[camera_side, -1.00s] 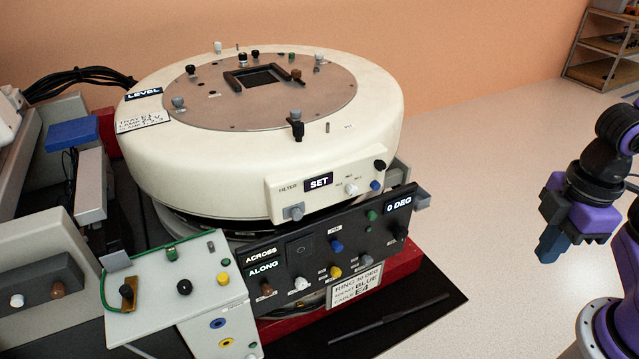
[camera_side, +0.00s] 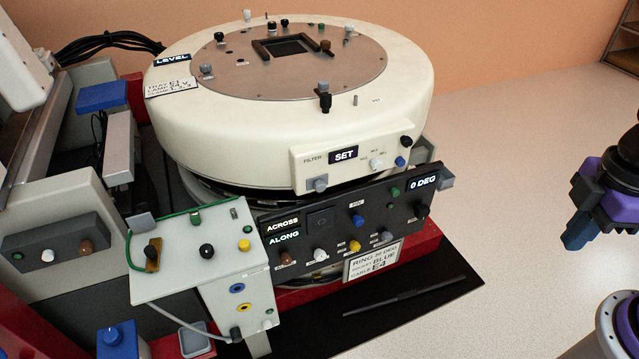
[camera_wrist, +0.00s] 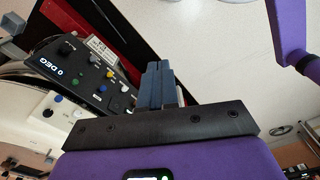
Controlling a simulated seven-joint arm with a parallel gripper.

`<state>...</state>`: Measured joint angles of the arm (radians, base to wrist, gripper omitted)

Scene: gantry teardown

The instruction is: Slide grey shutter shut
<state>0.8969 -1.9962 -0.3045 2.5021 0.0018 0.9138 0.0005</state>
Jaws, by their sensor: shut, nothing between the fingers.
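The cream ring unit (camera_side: 220,120) stands at the centre in the side view. A square dark opening with a dark frame (camera_side: 258,50) sits in its grey-brown top plate. No part is marked as the shutter, and I cannot tell for certain which one it is. Grey pieces include a block (camera_side: 318,184) under the SET display and a tab (camera_side: 446,180) at the right end of the black panel. My gripper (camera_side: 578,232) is at the far right, clear of the unit. Its blue-grey fingers (camera_wrist: 152,85) are together and empty in the wrist view.
The black control panel (camera_side: 340,250) fronts the unit, with a pale switch box (camera_side: 190,265) at its left. A dark pen-like tool (camera_side: 400,298) lies on the black mat (camera_side: 430,318). The speckled surface between unit and gripper is free. Rails and machinery crowd the left.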

